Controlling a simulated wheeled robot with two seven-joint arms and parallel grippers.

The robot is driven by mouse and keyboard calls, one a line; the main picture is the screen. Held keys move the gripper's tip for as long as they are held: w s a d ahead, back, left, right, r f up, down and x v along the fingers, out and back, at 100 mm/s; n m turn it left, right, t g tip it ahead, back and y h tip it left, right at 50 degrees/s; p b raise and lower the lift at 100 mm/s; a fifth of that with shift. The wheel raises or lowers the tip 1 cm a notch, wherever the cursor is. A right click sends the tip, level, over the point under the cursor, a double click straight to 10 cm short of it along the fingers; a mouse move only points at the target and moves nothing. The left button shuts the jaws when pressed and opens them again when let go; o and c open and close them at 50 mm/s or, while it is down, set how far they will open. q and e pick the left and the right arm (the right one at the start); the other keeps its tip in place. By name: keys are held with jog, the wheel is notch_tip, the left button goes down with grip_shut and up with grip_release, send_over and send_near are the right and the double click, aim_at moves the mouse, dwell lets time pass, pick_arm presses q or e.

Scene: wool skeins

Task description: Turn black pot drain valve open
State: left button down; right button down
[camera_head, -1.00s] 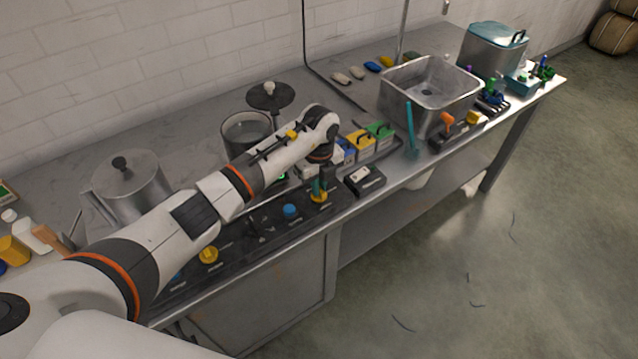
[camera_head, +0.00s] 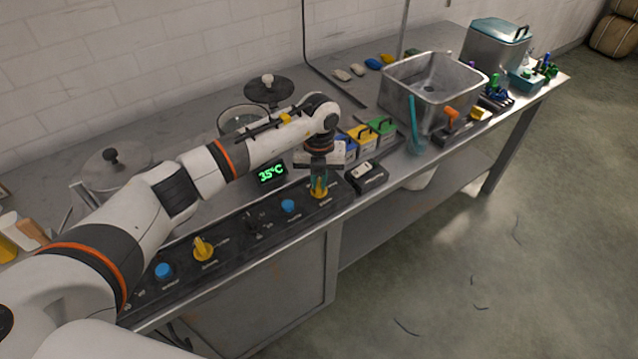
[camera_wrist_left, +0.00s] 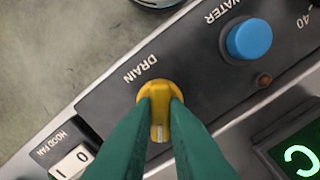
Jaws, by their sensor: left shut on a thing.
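The yellow drain knob (camera_head: 319,192) is at the right end of the black control panel on the bench front. It also shows in the left wrist view (camera_wrist_left: 158,97), beside the word DRAIN, with a white mark on its handle. My left gripper (camera_head: 319,182) comes down on it from above. Its green fingers (camera_wrist_left: 159,112) are shut on the knob's handle, one on each side. A pot (camera_head: 240,117) stands behind my left arm, which hides much of it. My right gripper is not in view.
Blue knobs (camera_head: 288,206) and another yellow knob (camera_head: 203,248) sit along the panel. A green 35°C display (camera_head: 271,173) is behind it. A hood fan switch (camera_head: 366,175) lies just right of the drain knob. A metal sink (camera_head: 432,88) stands farther right.

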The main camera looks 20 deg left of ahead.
aim_at(319, 183)
pick_arm(q)
jog(key=m+b, duration=0.4)
jog(key=m, duration=0.2)
jog(key=shift+f, duration=0.15)
jog(key=shift+m+b, duration=1.4)
jog(key=shift+m, duration=0.8)
jog(key=shift+r, duration=0.2)
jog(key=c, duration=1.4)
grip_release()
jog(key=shift+c, duration=0.2)
notch_tip(319, 183, up, 12)
jog(key=b, duration=0.1)
jog(key=shift+b, duration=0.3)
